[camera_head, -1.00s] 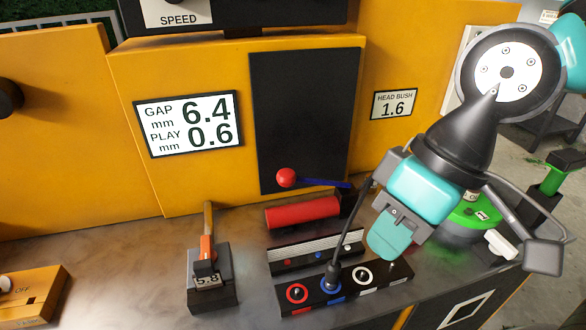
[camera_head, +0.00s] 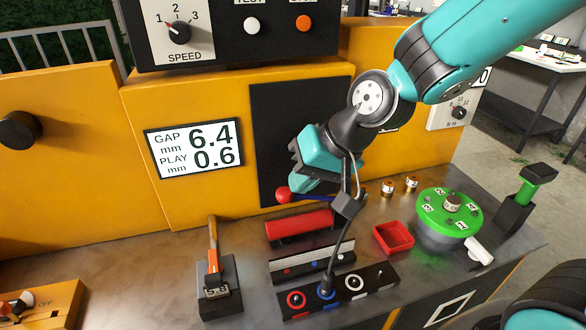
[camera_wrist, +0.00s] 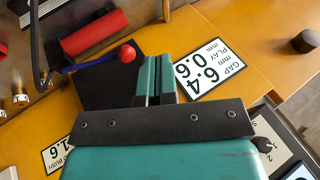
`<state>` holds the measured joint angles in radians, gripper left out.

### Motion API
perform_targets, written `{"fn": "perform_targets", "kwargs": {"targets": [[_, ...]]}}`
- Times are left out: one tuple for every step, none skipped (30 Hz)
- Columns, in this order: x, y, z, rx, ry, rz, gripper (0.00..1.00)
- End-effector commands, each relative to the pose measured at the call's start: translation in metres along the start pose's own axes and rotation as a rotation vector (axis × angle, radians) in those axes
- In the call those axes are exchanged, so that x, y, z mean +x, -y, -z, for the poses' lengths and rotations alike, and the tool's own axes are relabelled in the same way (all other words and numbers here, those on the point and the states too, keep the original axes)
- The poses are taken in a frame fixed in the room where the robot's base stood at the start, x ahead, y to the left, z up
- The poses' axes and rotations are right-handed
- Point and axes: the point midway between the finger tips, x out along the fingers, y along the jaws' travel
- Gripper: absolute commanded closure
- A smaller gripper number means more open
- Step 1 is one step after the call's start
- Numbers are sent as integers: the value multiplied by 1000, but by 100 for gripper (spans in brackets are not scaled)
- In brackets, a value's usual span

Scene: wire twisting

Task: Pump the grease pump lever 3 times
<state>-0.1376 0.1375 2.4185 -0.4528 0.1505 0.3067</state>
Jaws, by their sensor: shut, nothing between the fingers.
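The grease pump is a red cylinder (camera_head: 300,227) lying on the bench, with a blue lever (camera_head: 312,197) ending in a red ball knob (camera_head: 283,194). In the wrist view the pump body (camera_wrist: 94,33), the lever (camera_wrist: 92,63) and the red knob (camera_wrist: 127,54) show to the left of my fingers. My gripper (camera_head: 298,188) appears right by the knob in the head view and covers part of the lever. In the wrist view my gripper (camera_wrist: 157,60) is shut and empty, with the knob beside the fingertips. I cannot tell whether they touch.
A black socket strip (camera_head: 375,287) with a cable plugged in stands in front of the pump. A red tray (camera_head: 393,238) and a green round indexer (camera_head: 449,212) are to the right. An orange-handled tool in a block (camera_head: 220,290) is left. A display (camera_head: 194,147) faces me behind.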

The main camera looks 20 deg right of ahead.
Motion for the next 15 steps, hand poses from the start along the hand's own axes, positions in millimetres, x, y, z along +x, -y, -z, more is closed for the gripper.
{"fn": "perform_targets", "kwargs": {"targets": [[-5, -3, 31, 112, -55, 3, 100], [-2, -9, 46, 175, -98, 9, 100], [4, -19, 65, 256, -155, 17, 100], [7, -26, 77, 312, -195, 23, 100], [10, -35, 89, 366, -234, 28, 100], [14, -45, 101, 431, -282, 36, 100], [16, -53, 109, 474, -317, 41, 100], [18, -60, 116, 512, -348, 46, 100], [21, -70, 122, 557, -384, 53, 100], [23, -76, 127, 586, -409, 58, 100], [24, -81, 130, 610, -430, 62, 100], [26, -87, 134, 635, -451, 67, 100], [27, -90, 135, 650, -465, 70, 100], [28, -93, 137, 661, -476, 73, 100], [29, -96, 138, 672, -487, 76, 100]]}}
